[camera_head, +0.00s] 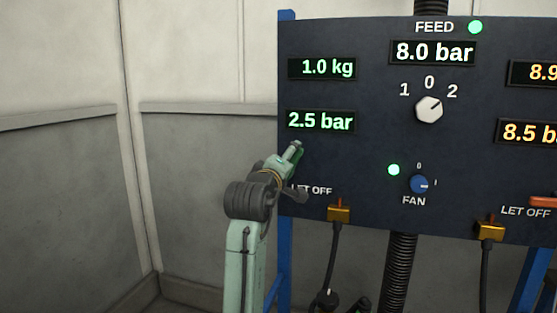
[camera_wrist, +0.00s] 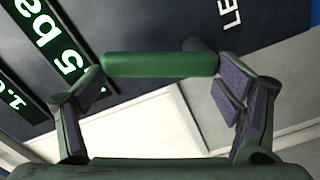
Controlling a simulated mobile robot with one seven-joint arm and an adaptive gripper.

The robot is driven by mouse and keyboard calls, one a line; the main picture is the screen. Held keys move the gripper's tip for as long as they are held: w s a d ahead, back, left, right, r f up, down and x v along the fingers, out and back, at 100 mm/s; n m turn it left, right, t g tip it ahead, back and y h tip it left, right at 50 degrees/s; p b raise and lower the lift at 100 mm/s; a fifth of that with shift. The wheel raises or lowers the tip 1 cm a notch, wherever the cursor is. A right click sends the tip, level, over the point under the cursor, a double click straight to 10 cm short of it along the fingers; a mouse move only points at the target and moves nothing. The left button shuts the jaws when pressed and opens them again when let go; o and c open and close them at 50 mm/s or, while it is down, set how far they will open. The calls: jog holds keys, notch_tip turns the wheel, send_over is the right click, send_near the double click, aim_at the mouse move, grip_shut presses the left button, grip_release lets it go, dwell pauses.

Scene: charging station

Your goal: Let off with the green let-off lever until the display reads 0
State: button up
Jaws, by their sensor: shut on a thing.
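The green let-off lever (camera_wrist: 160,64) lies crosswise between the two fingers of my gripper (camera_wrist: 163,84) in the wrist view, and the gripper is shut on it. In the head view my gripper (camera_head: 290,168) is at the panel's lower left, above the left LET OFF label, and largely hides the lever. The green-lit pressure display (camera_head: 320,121) above it reads 2.5 bar. The green-lit display (camera_head: 322,68) over that reads 1.0 kg.
The dark panel (camera_head: 370,150) also carries a FEED display (camera_head: 433,52) reading 8.0 bar, a white selector knob (camera_head: 429,110) and a blue FAN knob (camera_head: 419,184). An orange lever (camera_head: 543,202) is at the right edge. Brass fittings (camera_head: 339,212) with hoses hang below.

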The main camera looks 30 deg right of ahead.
jog(key=shift+w+a+n+p, duration=0.25)
jog(key=shift+n+p, duration=0.15)
jog(key=shift+n, duration=0.45)
jog(key=shift+w+a+n+p, duration=0.15)
jog(key=shift+n+p, duration=0.3)
jog(key=shift+n, duration=0.45)
jog(key=shift+w+a+n+p, duration=0.15)
jog(key=shift+w+n+p, duration=0.2)
jog(key=shift+n, duration=0.5)
jog(key=o, duration=1.6)
jog(key=shift+c, duration=0.2)
jog(key=v, duration=1.2)
